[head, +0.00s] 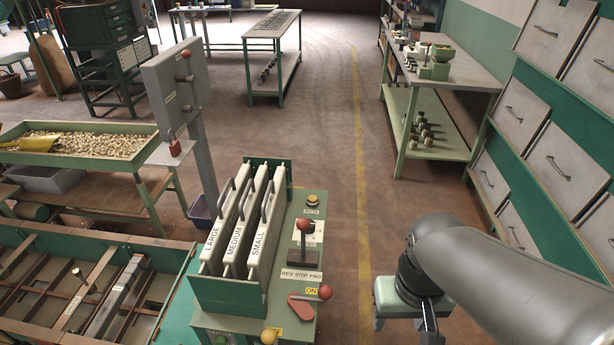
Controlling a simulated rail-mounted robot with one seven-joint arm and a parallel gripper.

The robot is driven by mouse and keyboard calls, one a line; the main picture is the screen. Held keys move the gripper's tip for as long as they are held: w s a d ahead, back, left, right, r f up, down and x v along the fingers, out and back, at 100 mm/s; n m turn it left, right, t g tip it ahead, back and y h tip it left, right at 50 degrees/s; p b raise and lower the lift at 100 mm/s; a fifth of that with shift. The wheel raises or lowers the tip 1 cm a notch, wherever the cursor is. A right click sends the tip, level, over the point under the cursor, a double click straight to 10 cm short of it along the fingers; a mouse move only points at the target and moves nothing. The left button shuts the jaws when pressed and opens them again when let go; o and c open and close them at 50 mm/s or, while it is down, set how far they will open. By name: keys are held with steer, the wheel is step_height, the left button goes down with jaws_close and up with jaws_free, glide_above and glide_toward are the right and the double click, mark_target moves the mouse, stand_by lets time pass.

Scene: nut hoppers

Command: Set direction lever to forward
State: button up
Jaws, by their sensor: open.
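The direction lever (303,238) has a red knob and stands on a dark base on the green machine panel. The label plate (301,275) in front of it reads REV, STOP, FWD from left to right. The lever looks roughly upright over the middle, by STOP; its exact tilt is hard to tell. My gripper (430,332) is at the lower edge of the head view, right of the panel and apart from the lever. It points down, looks empty, and its tips are partly cut off; it is open.
A red handle (310,296) by an ON label lies in front of the direction lever. Upright plates marked LARGE, MEDIUM and SMALL (259,230) stand to its left. A yellow button (312,199) sits behind it. The aisle floor behind is clear.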

steer(key=shift+w+r, duration=0.1)
steer(key=shift+c, duration=0.7)
step_height(320, 180, up, 13)
steer(key=n+p, duration=0.6)
glide_above(303, 223)
steer(key=w, duration=0.1)
step_height(303, 223, down, 17)
steer(key=shift+p, duration=0.85)
jaws_close()
